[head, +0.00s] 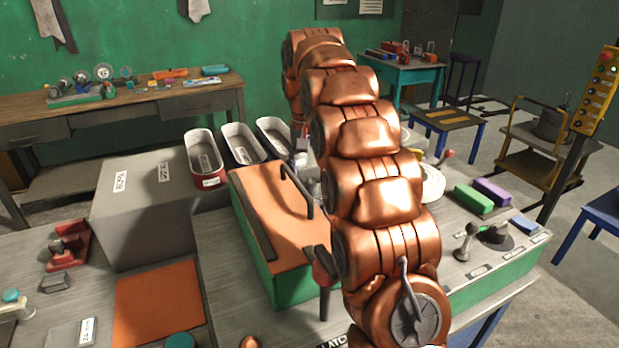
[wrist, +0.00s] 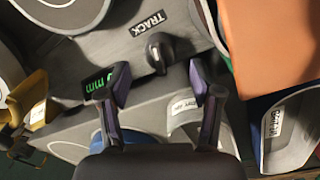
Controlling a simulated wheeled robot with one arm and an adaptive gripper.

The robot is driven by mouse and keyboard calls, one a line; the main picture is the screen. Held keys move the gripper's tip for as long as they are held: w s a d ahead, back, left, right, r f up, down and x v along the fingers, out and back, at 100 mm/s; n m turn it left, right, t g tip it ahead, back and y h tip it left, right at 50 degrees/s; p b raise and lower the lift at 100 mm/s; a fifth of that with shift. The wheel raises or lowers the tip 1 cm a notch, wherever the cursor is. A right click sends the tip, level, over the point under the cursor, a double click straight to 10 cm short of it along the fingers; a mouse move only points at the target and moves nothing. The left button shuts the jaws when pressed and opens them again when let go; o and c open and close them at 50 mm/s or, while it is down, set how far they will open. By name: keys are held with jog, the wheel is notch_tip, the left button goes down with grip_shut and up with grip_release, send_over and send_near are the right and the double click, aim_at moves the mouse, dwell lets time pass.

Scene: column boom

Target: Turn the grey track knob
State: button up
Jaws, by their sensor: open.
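The grey track knob (wrist: 158,52) shows in the wrist view as a dark, rounded, elongated piece on a grey surface. A label reading TRACK (wrist: 149,24) lies just above it in the picture. My gripper (wrist: 161,80) is open, with one dark purple-edged finger on each side. The knob appears just beyond the gap between the fingertips, roughly centred. I see no contact, and the height between them is hard to tell. In the head view my copper arm hides the knob and my gripper.
In the wrist view an orange surface (wrist: 272,40) is at right and a labelled bin (wrist: 290,135) below it. A green digital readout (wrist: 104,80) is by the left finger. In the head view an orange-topped green box (head: 283,215) stands left of my arm, near several bins.

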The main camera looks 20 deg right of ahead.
aim_at(309, 180)
jog(key=shift+a+r, duration=0.1)
jog(key=shift+r, duration=1.85)
